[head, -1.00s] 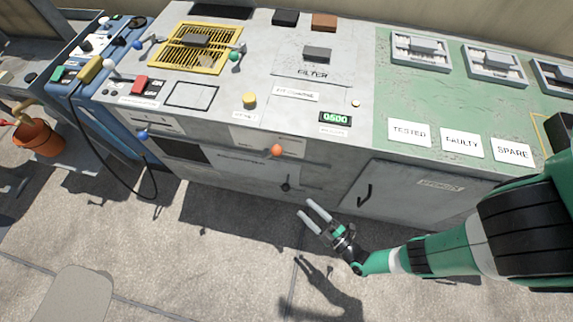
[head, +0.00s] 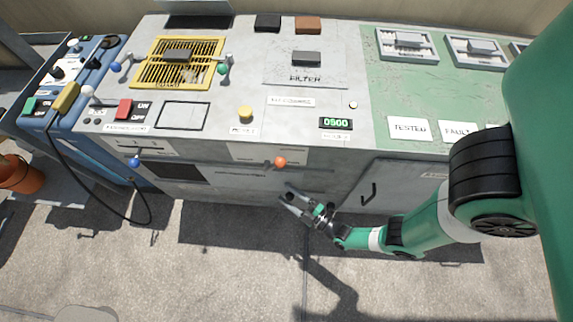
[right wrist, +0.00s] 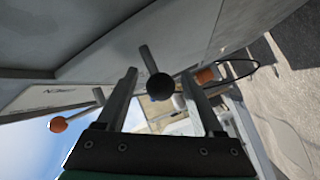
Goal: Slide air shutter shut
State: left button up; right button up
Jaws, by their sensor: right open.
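The grey cabinet's front (head: 225,185) carries a dark opening (head: 178,172) with a blue-knobbed lever (head: 134,162) by it, and an orange knob (head: 280,162). Labels there are too small to read, so I cannot tell which part is the air shutter. My right gripper (head: 285,197) is open, low in front of the cabinet, below the orange knob. In the right wrist view, a black ball knob (right wrist: 160,87) on a short rod shows between the two open fingers (right wrist: 158,74), not gripped. The orange knob (right wrist: 58,124) is left of them. My left gripper is out of view.
The cabinet top holds a yellow guard grille (head: 150,75), a red switch (head: 123,109), a yellow button (head: 245,112) and a 0500 display (head: 335,123). A door handle (head: 368,193) is right of my gripper. A blue unit (head: 75,95) with a hanging cable stands left.

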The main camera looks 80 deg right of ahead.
jog(key=shift+s+a, duration=0.15)
jog(key=shift+s, duration=0.15)
jog(key=shift+w, duration=0.2)
jog(key=c, duration=0.5)
grip_shut()
dwell(0.4)
